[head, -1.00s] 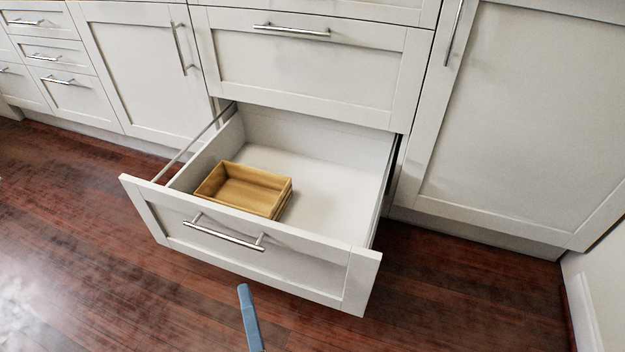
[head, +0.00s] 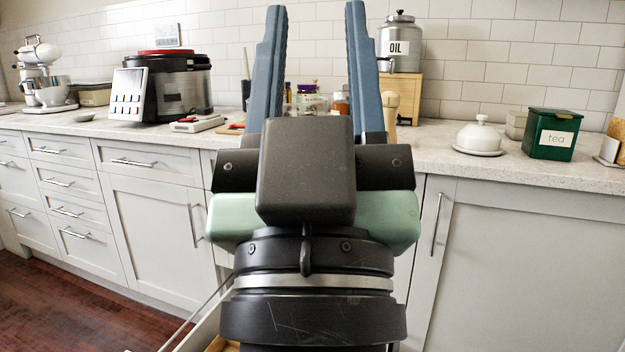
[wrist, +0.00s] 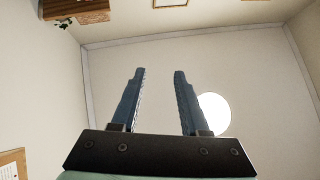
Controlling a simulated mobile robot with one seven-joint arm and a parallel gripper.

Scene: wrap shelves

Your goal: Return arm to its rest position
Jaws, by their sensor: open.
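My gripper (head: 316,70) stands upright in the middle of the head view, its two blue fingers apart and pointing up, with nothing between them. It hides part of the counter and cabinets behind it. In the wrist view my gripper (wrist: 158,100) is also open and empty, facing the ceiling (wrist: 240,70) and a round bright light (wrist: 213,114).
The counter (head: 450,155) bears a green tea tin (head: 552,134), a white lidded dish (head: 478,137), an oil canister (head: 400,45) and a dark cooker (head: 180,85). An open drawer (head: 200,325) shows low behind my arm. Floor at lower left is clear.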

